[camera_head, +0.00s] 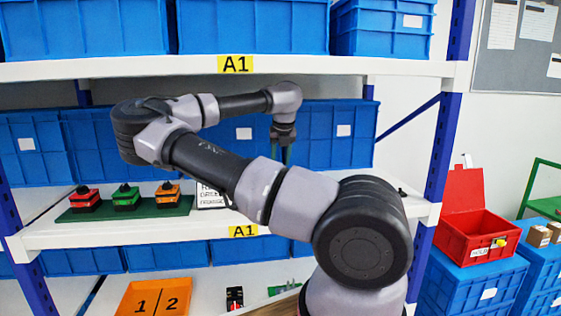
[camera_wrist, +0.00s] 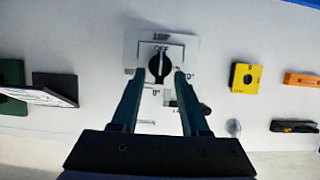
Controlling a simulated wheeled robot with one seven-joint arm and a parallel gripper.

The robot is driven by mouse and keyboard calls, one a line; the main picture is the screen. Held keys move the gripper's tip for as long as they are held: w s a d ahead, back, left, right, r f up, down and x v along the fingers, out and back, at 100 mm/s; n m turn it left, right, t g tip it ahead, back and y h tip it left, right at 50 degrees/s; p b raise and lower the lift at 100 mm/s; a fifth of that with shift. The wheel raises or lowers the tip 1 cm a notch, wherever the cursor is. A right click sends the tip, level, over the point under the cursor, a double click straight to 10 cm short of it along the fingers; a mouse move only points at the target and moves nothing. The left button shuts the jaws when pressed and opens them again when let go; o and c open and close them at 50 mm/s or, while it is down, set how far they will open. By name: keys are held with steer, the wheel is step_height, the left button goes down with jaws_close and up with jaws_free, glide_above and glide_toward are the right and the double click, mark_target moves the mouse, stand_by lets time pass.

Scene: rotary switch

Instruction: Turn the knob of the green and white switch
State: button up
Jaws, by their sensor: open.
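In the wrist view a white square switch plate carries a round black knob (camera_wrist: 159,67) with a pale pointer line, roughly upright toward the "OFF" mark. Degree marks are printed around it. I see no clear green on the switch plate (camera_wrist: 188,46). My gripper (camera_wrist: 158,76) is open, with its two dark green fingers to the left and right of the knob. I cannot tell whether they touch it or how far above it they are. In the head view my gripper (camera_head: 284,152) points down over the middle shelf, and my arm hides the switch.
On the shelf (camera_wrist: 60,135), a yellow block with a black hole (camera_wrist: 245,78), an orange piece (camera_wrist: 301,79) and a dark tool (camera_wrist: 294,126) lie right of the switch. A sign (camera_wrist: 38,96) stands left. Red, green and orange buttons (camera_head: 126,196) sit further left; blue bins (camera_head: 240,137) stand behind.

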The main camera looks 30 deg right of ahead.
steer(key=shift+f, duration=0.25)
jaws_close()
